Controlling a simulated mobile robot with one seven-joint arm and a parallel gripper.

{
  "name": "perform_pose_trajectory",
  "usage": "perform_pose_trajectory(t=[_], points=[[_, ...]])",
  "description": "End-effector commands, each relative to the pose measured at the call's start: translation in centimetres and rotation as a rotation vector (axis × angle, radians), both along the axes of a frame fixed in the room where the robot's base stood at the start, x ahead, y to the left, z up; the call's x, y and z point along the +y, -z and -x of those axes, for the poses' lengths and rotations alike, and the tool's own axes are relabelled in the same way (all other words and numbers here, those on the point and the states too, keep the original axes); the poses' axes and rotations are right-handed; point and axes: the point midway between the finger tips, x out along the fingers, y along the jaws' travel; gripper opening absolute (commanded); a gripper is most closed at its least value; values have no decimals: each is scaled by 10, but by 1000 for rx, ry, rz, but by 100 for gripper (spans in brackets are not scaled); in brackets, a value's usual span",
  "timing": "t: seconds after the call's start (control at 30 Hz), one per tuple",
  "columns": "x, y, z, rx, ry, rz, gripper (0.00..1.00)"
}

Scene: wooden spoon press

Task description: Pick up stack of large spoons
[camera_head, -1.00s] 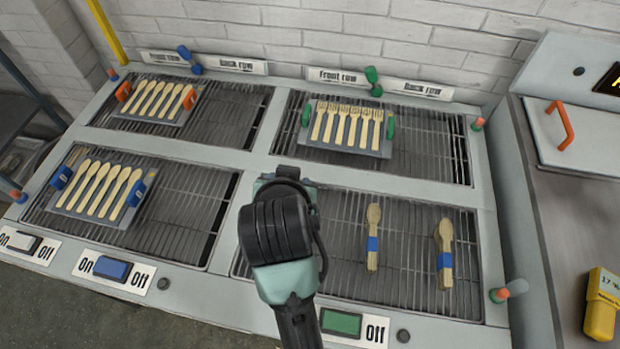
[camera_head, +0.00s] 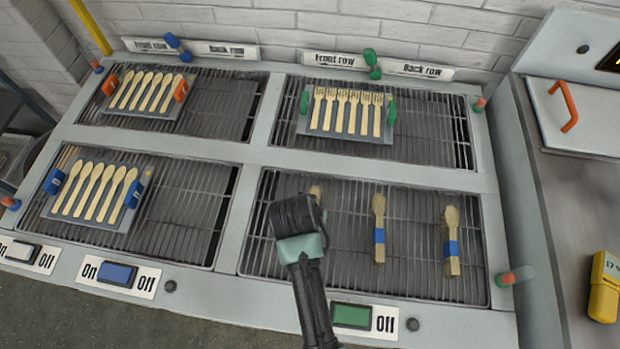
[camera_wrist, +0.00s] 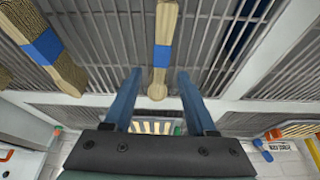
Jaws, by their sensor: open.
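Three blue-banded bundles of wooden cutlery lie on the front right grill. The left bundle (camera_head: 316,190) is a spoon stack, mostly hidden behind my arm in the head view. In the wrist view this spoon stack (camera_wrist: 165,28) shows between my blue fingers, with its rounded end near them. My gripper (camera_wrist: 160,76) is open, with a gap on both sides of the stack; its height above it is unclear. The middle bundle (camera_head: 379,220) and right bundle (camera_head: 452,262) lie to the right. The middle bundle (camera_wrist: 42,45) is at the left in the wrist view.
Trays of spoons stand on the back left grill (camera_head: 215,110) and front left grill (camera_head: 195,215). A fork tray (camera_head: 330,138) stands on the back right grill. A green switch (camera_head: 351,315) is on the front edge, and a yellow device (camera_head: 604,290) lies at the right.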

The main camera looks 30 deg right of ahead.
Motion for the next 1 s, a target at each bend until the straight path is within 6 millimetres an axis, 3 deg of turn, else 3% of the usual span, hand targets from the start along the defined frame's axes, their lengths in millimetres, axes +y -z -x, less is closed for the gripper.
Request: perform_pose_trajectory(t=[0.2,0.57,0.87,1.0], points=[[-8,26,-8,1,0,0,57],[-9,31,-10,-1,0,0,55],[-9,31,-10,0,0,0,1],[-9,31,-10,0,0,0,0]])
